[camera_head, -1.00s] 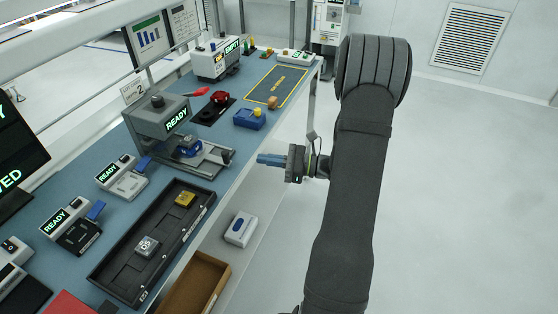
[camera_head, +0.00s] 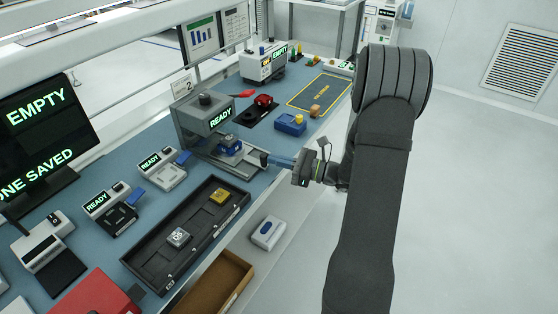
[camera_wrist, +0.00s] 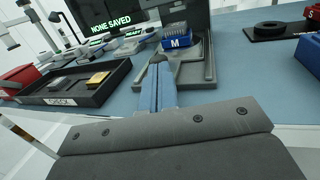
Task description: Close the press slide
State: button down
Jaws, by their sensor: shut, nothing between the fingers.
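The grey press (camera_head: 207,117) stands on the blue bench with a lit READY display. Its slide (camera_head: 240,168) sticks out toward the bench's front edge and carries a blue block (camera_head: 230,147); in the wrist view this block (camera_wrist: 176,40) is marked M. A dark handle (camera_head: 264,159) stands at the slide's outer end. My gripper (camera_head: 272,161) is shut and empty, its blue fingers pointing at the handle from the front side. In the wrist view the fingertips (camera_wrist: 158,68) are right at the handle; I cannot tell whether they touch it.
A black tray (camera_head: 160,262) with a grey and a yellow piece lies left of the slide. A white box (camera_head: 268,232) sits below the bench front. Floor at right is clear.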

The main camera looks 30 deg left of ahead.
jog(key=a, duration=0.4)
jog(key=shift+d, duration=0.1)
jog(key=r+v, duration=0.1)
jog(key=v, duration=1.3)
jog(key=h, duration=0.6)
send_near(266, 155)
jog(key=d+f, duration=0.2)
notch_tip(266, 155, up, 5)
jog(key=t+h, duration=0.2)
jog(key=h, duration=0.1)
jog(key=x, duration=1)
jog(key=shift+w+a, duration=0.2)
jog(key=a, duration=0.3)
jog(key=shift+s, duration=0.35)
jog(key=shift+s+a, duration=0.1)
jog(key=shift+a, duration=0.35)
